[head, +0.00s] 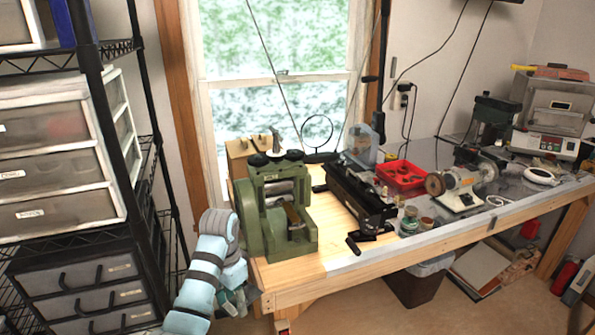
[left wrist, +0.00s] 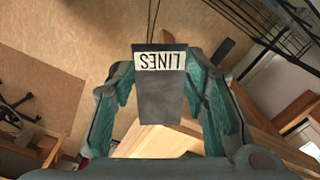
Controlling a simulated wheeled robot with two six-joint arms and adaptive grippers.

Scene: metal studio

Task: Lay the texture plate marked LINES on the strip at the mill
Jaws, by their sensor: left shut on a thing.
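The texture plate marked LINES (left wrist: 159,102) is a dark grey plate with a white label that reads upside down in the left wrist view. My left gripper (left wrist: 160,80) is shut on it, with a teal finger on each side. In the head view my left gripper (head: 236,300) is low, in front of the bench's left end and below its top; the plate cannot be made out there. The green mill (head: 278,212) stands on the bench's left end, above and right of the gripper. A small brass-coloured strip (head: 292,214) shows at the mill's front.
The wooden bench (head: 300,270) has a bare patch just right of the mill. A black bench tool (head: 355,195), a red tray (head: 401,176) and small jars stand further right. A shelf rack with drawers (head: 60,210) stands close on the left.

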